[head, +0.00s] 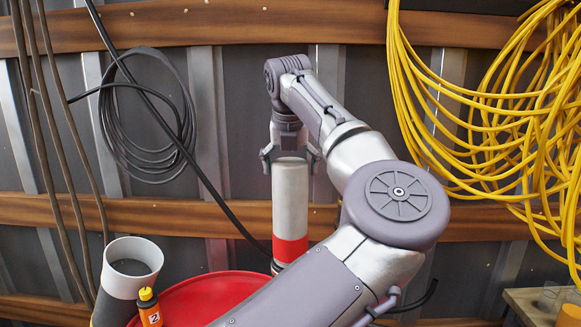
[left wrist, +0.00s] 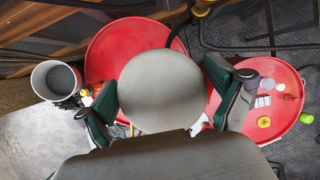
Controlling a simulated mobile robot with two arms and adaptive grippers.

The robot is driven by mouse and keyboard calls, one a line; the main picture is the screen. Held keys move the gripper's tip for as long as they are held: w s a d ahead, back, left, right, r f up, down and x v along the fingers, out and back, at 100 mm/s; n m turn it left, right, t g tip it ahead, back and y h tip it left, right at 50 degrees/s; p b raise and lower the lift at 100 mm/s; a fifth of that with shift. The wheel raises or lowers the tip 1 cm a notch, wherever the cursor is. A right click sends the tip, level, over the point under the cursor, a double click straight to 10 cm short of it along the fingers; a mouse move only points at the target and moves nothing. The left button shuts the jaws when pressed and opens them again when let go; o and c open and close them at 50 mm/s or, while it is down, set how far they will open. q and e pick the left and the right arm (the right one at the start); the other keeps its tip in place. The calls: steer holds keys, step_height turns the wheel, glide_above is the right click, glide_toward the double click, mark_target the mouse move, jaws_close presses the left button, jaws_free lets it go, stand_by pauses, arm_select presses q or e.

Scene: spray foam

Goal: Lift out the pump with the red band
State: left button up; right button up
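The pump with the red band (head: 290,205) is a pale grey-white cylinder with a wide red band near its lower end. It hangs upright from my left gripper (head: 289,158), whose fingers close on its top from both sides. In the left wrist view its round grey top (left wrist: 162,88) fills the space between the green-padded fingers of the left gripper (left wrist: 163,98). Below the band a small metal end shows beside a red drum lid (head: 205,292); my arm hides part of this area, so I cannot tell whether it touches anything. My right gripper is not in view.
A white open tube (head: 130,268) and an orange bottle (head: 150,310) stand at the lower left. Another red round top (left wrist: 290,125) carries several small items. Black cable (head: 150,130) and yellow cable (head: 480,110) hang on the wall behind.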

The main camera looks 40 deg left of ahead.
arm_select(q)
steer(key=c, duration=1.3)
steer(key=shift+r, duration=0.3)
steer(key=shift+c, duration=0.4)
steer(key=shift+w+a+r, duration=0.25)
steer(key=shift+r, duration=0.15)
steer(key=shift+v, duration=1.1)
steer(key=shift+w+a+r, duration=0.1)
steer(key=shift+r, duration=0.4)
steer(key=shift+w+a+r, duration=0.15)
steer(key=shift+r, duration=0.4)
step_height(320, 180, up, 8)
steer(key=shift+f, duration=0.15)
steer(key=shift+d, duration=0.1)
